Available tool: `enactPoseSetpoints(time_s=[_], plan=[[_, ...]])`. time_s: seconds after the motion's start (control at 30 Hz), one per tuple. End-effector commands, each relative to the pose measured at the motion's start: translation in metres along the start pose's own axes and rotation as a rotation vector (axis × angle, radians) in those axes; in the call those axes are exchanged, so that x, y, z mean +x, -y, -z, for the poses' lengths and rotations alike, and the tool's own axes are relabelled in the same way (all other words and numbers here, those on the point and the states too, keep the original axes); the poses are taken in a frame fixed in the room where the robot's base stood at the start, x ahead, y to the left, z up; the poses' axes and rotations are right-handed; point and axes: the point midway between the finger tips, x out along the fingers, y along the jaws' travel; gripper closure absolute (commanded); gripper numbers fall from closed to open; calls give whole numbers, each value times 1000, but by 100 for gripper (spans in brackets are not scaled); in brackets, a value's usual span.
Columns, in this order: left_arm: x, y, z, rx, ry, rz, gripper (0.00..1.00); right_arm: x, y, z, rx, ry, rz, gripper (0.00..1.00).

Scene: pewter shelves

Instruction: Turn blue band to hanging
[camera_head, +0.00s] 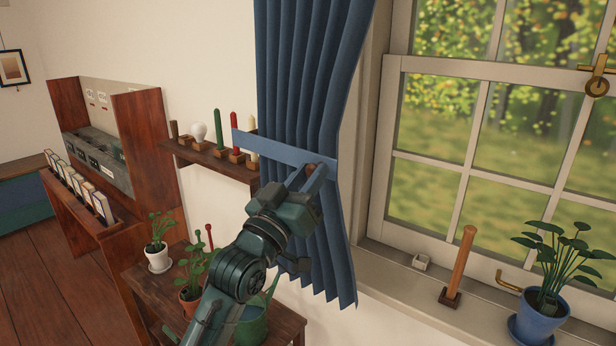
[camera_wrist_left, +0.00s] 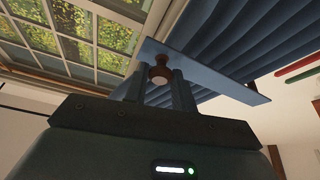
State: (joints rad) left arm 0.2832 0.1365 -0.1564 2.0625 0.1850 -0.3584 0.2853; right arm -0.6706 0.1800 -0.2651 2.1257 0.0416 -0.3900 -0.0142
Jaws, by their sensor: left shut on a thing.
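The blue band (camera_head: 283,151) is a flat, light blue strip lying across the front of the dark blue curtain (camera_head: 310,60). It slopes down to the right, and its left end sticks out past the curtain's edge. In the left wrist view the band (camera_wrist_left: 215,77) runs slantwise with a brown knob (camera_wrist_left: 160,72) near one end. My left gripper (camera_head: 314,174) is at the band's right end, shut on the knob, which sits between its fingers (camera_wrist_left: 161,84). The fingers partly hide the knob in the head view. My right gripper is not in view.
A wall shelf (camera_head: 212,163) with candles and a bulb is just left of the curtain. Below stands a wooden table (camera_head: 285,325) with a potted plant and watering can. The windowsill (camera_head: 400,268) at right bears a wooden peg (camera_head: 461,262) and a blue-potted plant (camera_head: 541,312).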

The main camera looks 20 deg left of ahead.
Motion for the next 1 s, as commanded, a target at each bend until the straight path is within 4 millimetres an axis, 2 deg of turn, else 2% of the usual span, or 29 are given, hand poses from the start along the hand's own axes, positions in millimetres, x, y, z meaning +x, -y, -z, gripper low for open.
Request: enactPoseSetpoints(time_s=[0.17, 0.37, 0.67, 1.0], plan=[[-1, 0, -2, 4, 1, -2, 100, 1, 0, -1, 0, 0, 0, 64], [-6, 4, -14, 50, 3, -20, 100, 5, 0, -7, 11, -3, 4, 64], [-23, 22, -56, 241, 5, -98, 100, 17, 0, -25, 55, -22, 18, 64], [-44, 61, -107, 540, 6, -222, 100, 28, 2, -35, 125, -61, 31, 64]])
